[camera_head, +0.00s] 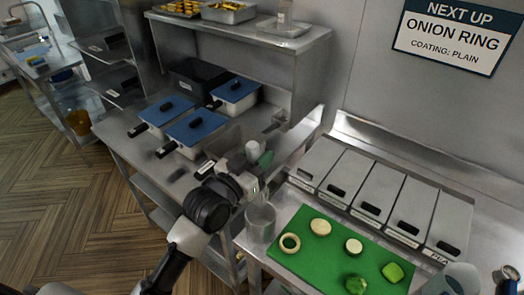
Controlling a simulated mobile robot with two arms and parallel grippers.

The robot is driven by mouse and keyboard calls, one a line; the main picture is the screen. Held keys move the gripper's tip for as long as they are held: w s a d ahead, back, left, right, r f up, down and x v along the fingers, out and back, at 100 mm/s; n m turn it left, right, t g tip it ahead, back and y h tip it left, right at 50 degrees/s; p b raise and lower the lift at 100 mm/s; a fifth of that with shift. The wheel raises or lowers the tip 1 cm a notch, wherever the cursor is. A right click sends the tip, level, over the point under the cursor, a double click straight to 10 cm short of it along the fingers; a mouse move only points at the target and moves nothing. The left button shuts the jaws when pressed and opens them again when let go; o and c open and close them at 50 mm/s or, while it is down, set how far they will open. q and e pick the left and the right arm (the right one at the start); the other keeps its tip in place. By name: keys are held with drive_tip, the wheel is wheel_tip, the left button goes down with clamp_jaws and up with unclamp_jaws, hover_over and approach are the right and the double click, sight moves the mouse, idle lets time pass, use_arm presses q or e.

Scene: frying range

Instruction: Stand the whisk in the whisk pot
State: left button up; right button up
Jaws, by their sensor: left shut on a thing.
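My left gripper (258,188) is over the left end of the prep counter, just left of the green board. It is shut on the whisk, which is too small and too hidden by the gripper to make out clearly. A clear, pot-like vessel (260,216) is directly below the gripper, at the counter's left edge. I cannot tell whether the whisk is inside it or only above it. Another clear container (458,279) stands at the lower right. I cannot tell for sure which is the whisk pot. My right gripper cannot be made out.
The green board (310,257) holds several cut pieces. Lidded steel bins (357,182) line the counter behind it. Blue-lidded fryer baskets (196,126) are on the left under a steel shelf (240,27). A dark-topped round object (506,274) is at the lower right.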

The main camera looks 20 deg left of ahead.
use_arm(q)
wheel_tip(320, 180, down, 3)
drive_tip(key=b, duration=0.2)
drive_tip(key=shift+f+b, duration=0.1)
drive_tip(key=shift+b, duration=0.2)
drive_tip(key=shift+f+b, duration=0.5)
drive_tip(key=shift+f, duration=0.25)
drive_tip(key=shift+f+b, duration=0.6)
drive_tip(key=shift+f, duration=0.25)
drive_tip(key=shift+f+b, duration=2.1)
drive_tip(key=shift+f, duration=1.2)
drive_tip(key=o, duration=1)
